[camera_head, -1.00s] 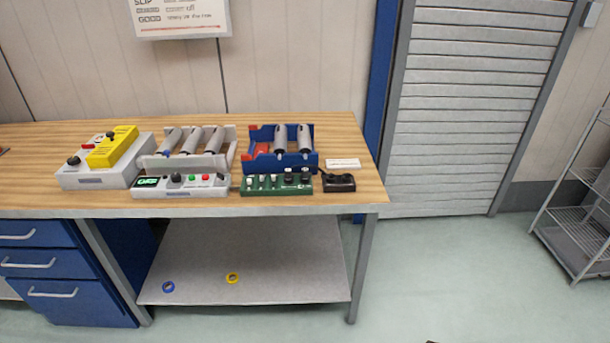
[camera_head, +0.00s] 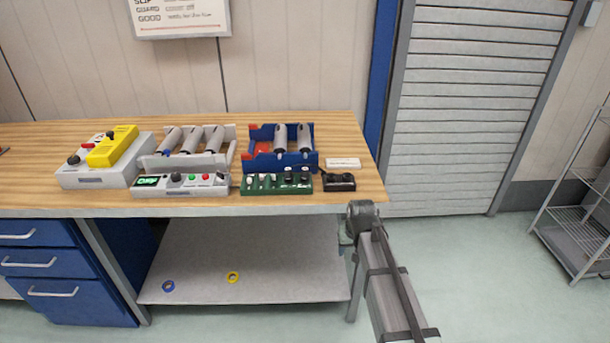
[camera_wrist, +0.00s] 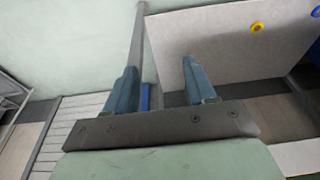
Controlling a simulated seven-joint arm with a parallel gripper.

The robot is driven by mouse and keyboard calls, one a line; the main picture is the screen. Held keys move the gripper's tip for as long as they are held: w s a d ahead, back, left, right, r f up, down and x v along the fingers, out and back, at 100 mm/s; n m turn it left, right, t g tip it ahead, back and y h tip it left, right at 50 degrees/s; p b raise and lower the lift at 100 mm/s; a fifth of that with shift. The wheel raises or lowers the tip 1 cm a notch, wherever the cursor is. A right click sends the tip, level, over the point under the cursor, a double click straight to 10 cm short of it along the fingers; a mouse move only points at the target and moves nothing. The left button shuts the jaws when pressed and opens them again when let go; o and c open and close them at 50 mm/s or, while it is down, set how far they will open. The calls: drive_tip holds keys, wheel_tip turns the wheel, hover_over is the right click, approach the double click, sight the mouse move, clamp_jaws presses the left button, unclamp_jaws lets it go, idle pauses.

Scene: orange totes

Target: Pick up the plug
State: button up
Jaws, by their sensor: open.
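I cannot tell for sure which thing is the plug. Grey cylinders with dark tips lie in two racks on the wooden bench: several in a light grey rack (camera_head: 230,158), and two in a blue rack (camera_head: 290,164), with a cylinder (camera_head: 281,138) on the left and another (camera_head: 304,140) on the right. My gripper (camera_wrist: 158,70) is open in the wrist view, its two blue fingers apart with nothing between them. It is away from the racks, over the floor and lower shelf. None of the cylinders shows in the wrist view.
On the bench (camera_head: 345,126) are a yellow tool (camera_head: 112,147) on a grey unit, a grey control box (camera_head: 181,185), a green knob block (camera_head: 276,184) and a black device (camera_head: 338,181). The lower shelf (camera_head: 255,290) holds a blue ring (camera_head: 168,286) and a yellow ring (camera_head: 232,278).

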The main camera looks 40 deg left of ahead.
drive_tip(key=a+r+n+y, duration=0.2)
drive_tip(key=a+r, duration=1.5)
drive_tip(key=r, duration=0.4)
wheel_tip(320, 180, up, 11)
drive_tip(key=h, duration=0.1)
hover_over(305, 169)
drive_tip(key=shift+g+h, duration=0.5)
drive_tip(key=shift+h, duration=0.3)
drive_tip(key=f, duration=0.8)
drive_tip(key=shift+s+d+f, duration=0.3)
drive_tip(key=shift+d, duration=0.1)
drive_tip(key=shift+w+a+f, duration=0.1)
drive_tip(key=shift+a+f, duration=0.05)
drive_tip(key=shift+f, duration=0.7)
drive_tip(key=shift+w+a+f, duration=0.1)
drive_tip(key=shift+w+f, duration=0.05)
drive_tip(key=shift+f, duration=0.75)
drive_tip(key=shift+w+a+f, duration=0.1)
drive_tip(key=shift+a+f, duration=0.05)
drive_tip(key=shift+f, duration=0.7)
clamp_jaws()
